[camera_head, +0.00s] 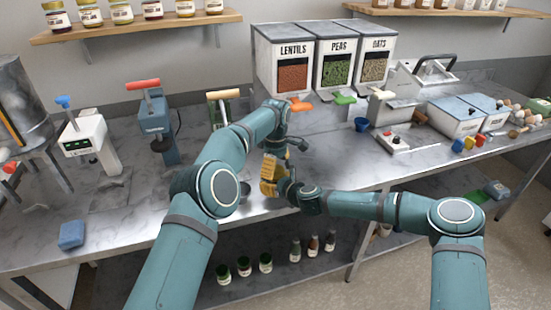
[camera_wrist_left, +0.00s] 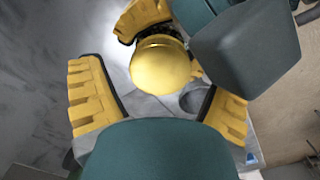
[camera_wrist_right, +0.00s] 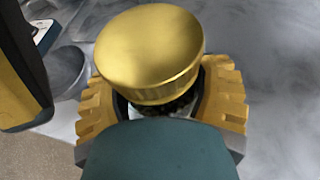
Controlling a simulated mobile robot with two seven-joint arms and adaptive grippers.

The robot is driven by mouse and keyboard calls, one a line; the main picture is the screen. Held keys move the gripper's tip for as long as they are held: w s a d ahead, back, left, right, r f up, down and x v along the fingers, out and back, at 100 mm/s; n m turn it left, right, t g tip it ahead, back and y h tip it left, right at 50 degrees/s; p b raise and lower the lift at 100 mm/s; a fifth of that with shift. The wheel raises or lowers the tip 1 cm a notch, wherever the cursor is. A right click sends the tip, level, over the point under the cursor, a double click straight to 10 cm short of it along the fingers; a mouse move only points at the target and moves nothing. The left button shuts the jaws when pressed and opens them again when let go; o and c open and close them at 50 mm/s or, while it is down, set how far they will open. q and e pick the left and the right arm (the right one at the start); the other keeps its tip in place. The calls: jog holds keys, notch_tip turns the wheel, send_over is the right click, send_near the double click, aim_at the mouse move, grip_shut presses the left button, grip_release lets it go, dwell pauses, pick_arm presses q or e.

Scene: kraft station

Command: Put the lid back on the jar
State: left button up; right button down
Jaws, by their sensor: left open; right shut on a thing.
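The jar (camera_wrist_right: 165,108) is held between the yellow fingers of my right gripper (camera_wrist_right: 160,85); dark contents show just under the lid, and most of it is hidden. The round gold lid (camera_wrist_right: 150,45) sits over the jar's mouth in the right wrist view; I cannot tell whether it is fully seated. The left wrist view shows the lid (camera_wrist_left: 160,66) from above, between the spread fingers of my left gripper (camera_wrist_left: 152,85), which is open and apart from it. In the head view, the jar and lid are hidden behind the yellow fingers and arms.
A grey round dish (camera_wrist_right: 66,68) stands on the steel table near the hands. Bins of lentils (camera_head: 293,75), peas and oats stand behind. Hand-levered machines (camera_head: 156,125) stand at the back left. A blue sponge (camera_head: 72,234) lies front left. The table around the hands is mostly clear.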

pick_arm(q)
jog(key=shift+f, duration=0.55)
jog(key=c, duration=1.3)
jog(key=m, duration=0.5)
jog(key=shift+m, duration=0.4)
jog(key=m, duration=0.7)
jog(key=o, duration=1.3)
jog(key=shift+c, duration=0.2)
